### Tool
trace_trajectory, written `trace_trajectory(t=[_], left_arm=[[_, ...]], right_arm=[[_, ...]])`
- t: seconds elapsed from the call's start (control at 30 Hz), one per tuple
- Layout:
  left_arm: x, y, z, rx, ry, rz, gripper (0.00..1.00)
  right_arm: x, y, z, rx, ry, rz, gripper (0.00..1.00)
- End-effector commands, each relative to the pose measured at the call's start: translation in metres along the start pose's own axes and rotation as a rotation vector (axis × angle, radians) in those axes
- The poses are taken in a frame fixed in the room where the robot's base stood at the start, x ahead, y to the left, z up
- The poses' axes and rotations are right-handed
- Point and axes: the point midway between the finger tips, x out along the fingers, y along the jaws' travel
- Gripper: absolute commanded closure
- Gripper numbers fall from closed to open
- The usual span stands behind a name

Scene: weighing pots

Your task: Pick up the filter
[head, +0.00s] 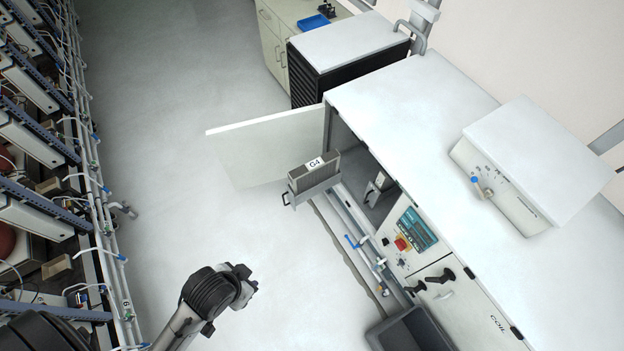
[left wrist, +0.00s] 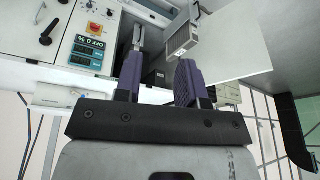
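The filter (head: 316,170) is a grey box-shaped block with a white "G4" label. In the head view it sits in a metal holder (head: 318,191) with a handle, in front of the open cabinet. It also shows in the left wrist view (left wrist: 183,36), where the scene appears upside down, beyond the fingers. My left gripper (left wrist: 161,72) is open, with two purple fingers apart and nothing between them. It is apart from the filter. In the head view my left arm is at the bottom left, and its fingers cannot be made out. My right gripper is not in view.
The cabinet door (head: 268,146) stands open behind the filter. Racks with pipes (head: 100,210) line the left. The floor between is clear.

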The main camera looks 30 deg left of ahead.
Motion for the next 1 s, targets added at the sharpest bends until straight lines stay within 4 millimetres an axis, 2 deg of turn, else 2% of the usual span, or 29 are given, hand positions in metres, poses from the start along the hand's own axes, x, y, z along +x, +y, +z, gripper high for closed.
trace_trajectory(t=[0.2,0.63,0.87,1.0], left_arm=[[0.0,0.002,0.0,-0.005,0.001,0.004,0.63],[0.0,0.004,-0.001,-0.013,0.002,0.01,0.22],[0.001,0.001,0.0,-0.003,0.0,0.002,0.21],[0.016,-0.001,-0.008,-0.003,0.029,-0.003,0.21]], right_arm=[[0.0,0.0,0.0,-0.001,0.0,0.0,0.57],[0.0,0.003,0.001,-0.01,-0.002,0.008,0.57],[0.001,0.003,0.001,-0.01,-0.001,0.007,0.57],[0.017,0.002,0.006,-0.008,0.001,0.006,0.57]])
